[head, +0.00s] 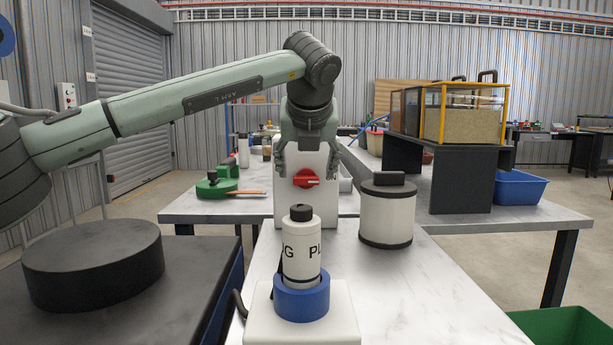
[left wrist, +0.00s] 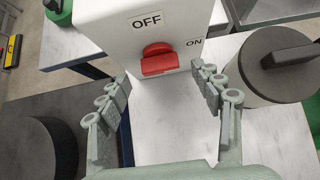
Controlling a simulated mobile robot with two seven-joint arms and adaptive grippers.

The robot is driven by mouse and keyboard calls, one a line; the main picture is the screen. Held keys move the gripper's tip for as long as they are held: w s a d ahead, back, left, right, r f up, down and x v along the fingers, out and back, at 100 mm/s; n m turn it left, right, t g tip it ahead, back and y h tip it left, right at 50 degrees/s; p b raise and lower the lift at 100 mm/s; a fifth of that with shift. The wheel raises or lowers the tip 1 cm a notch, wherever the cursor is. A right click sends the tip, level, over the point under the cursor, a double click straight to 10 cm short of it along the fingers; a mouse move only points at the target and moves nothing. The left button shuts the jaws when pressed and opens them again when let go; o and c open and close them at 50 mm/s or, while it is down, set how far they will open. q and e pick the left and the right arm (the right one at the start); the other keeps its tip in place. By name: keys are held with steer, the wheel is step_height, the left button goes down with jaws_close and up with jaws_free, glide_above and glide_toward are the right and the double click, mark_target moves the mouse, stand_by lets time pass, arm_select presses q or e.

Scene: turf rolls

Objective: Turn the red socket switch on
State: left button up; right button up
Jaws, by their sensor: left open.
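The red socket switch (head: 306,178) is a rotary knob on the front of a white box (head: 290,212). In the left wrist view the red knob (left wrist: 159,60) has an OFF mark above it and an ON mark to its upper right. Its handle looks roughly level; I cannot tell for sure which mark it points to. My left gripper (head: 308,166) hangs down in front of the box, fingers spread to either side of the knob. In the left wrist view its fingers (left wrist: 158,76) are open and empty, with no clear contact. My right gripper is not in view.
A white bottle-shaped plug (head: 302,255) stands in a blue ring (head: 302,300) on a white base in front of the box. A white canister (head: 387,215) with a dark lid stands to the right. A round black block (head: 93,262) is at the left. The tabletop (head: 430,290) at front right is clear.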

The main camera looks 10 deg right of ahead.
arm_select(q)
steer(key=v, duration=0.8)
steer(key=shift+s, duration=0.2)
